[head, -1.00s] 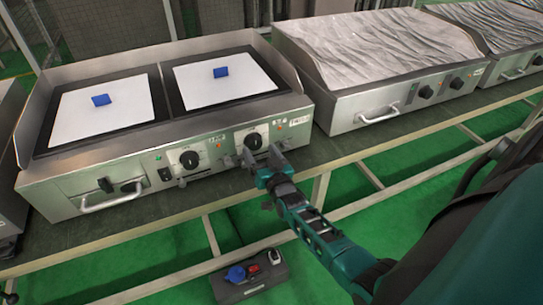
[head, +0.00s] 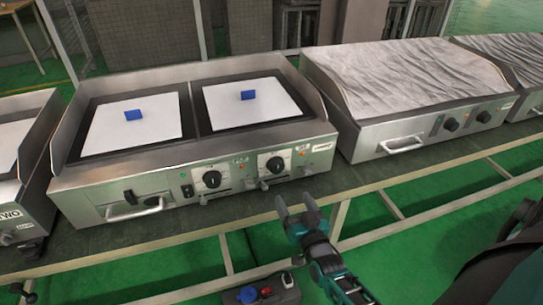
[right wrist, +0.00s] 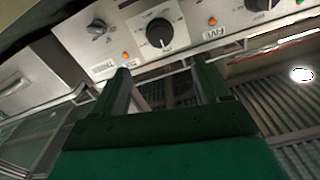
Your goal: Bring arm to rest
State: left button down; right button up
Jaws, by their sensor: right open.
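My right gripper (head: 298,204) is open and empty, in front of and a little below the control panel of the heating element (head: 235,180). It is apart from the panel's right knob (head: 275,165). In the right wrist view the open fingers (right wrist: 165,82) point toward the panel, with a black knob (right wrist: 160,33) beyond them and nothing between them. The heating element is a steel unit with two white plates, each bearing a blue block: one on the left plate (head: 133,115) and one on the right plate (head: 248,95). My left gripper is not in view.
The table's front edge (head: 390,184) runs below the units. A griddle with a wavy silver top (head: 400,75) stands to the right, and another steel unit (head: 22,160) to the left. A dark box with sockets (head: 262,291) is low down. Green floor lies in front.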

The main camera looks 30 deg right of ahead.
jog(key=s+a+n+g+y+p, duration=0.1)
jog(key=s+a+n+g+y, duration=0.5)
jog(key=s+a, duration=0.7)
jog(key=shift+s+a+f+n+y, duration=0.15)
jog(key=shift+a+f+n+y, duration=0.2)
jog(key=shift+a+n, duration=0.4)
